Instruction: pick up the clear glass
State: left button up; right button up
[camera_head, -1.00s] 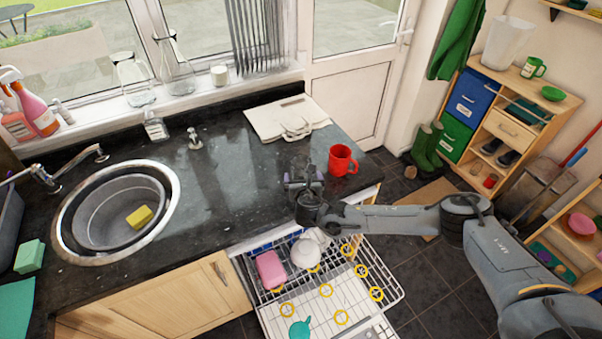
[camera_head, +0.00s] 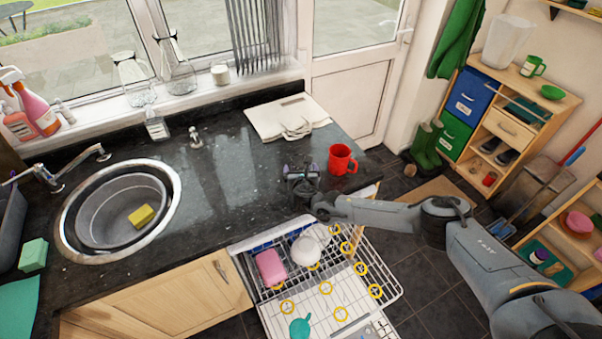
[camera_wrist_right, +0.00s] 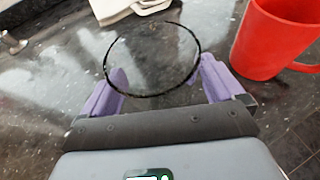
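The clear glass (camera_wrist_right: 152,92) shows in the right wrist view as a dark circular rim with see-through walls, seen from above at a slant. My right gripper (camera_wrist_right: 163,80) has its purple fingers spread, one on each side of the glass. I cannot tell whether either finger touches it. In the head view my right gripper (camera_head: 300,172) is low over the counter's right part, left of the red mug (camera_head: 342,160). The glass is hard to make out there. My left gripper is not in view.
The red mug also stands close to the right finger in the wrist view (camera_wrist_right: 272,38). White boards (camera_head: 285,115) lie behind on the granite counter (camera_head: 225,175). The open dishwasher rack (camera_head: 325,290) is below the counter front. Clear counter lies left toward the sink (camera_head: 75,240).

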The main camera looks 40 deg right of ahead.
jog(key=c, duration=1.1)
notch_tip(320, 180, up, 9)
jog(key=b, duration=0.1)
jog(key=s+a+f+n+t+y+p, duration=0.1)
jog(key=s+a+f+p, duration=0.2)
jog(key=s+a, duration=0.2)
jog(key=s+a+f+n+y+p, duration=0.1)
jog(key=s+a+f+p, duration=0.1)
jog(key=s+a+p, duration=0.3)
jog(key=s+a+r+n+y, duration=0.1)
jog(key=a+r, duration=0.1)
jog(key=a, duration=0.2)
jog(key=s+a+r+n+y, duration=0.2)
jog(key=a+r, duration=0.1)
jog(key=a, duration=0.1)
jog(key=s+a+r+n+t+y, duration=0.1)
jog(key=a+r+y, duration=0.1)
jog(key=a+r, duration=0.1)
jog(key=shift+s+a+r+n, duration=0.1)
jog(key=shift+s+a+n, duration=0.1)
jog(key=shift+a, duration=0.2)
jog(key=shift+s+a+n, duration=0.1)
jog(key=shift+a+n, duration=0.1)
jog(key=shift+a, duration=0.15)
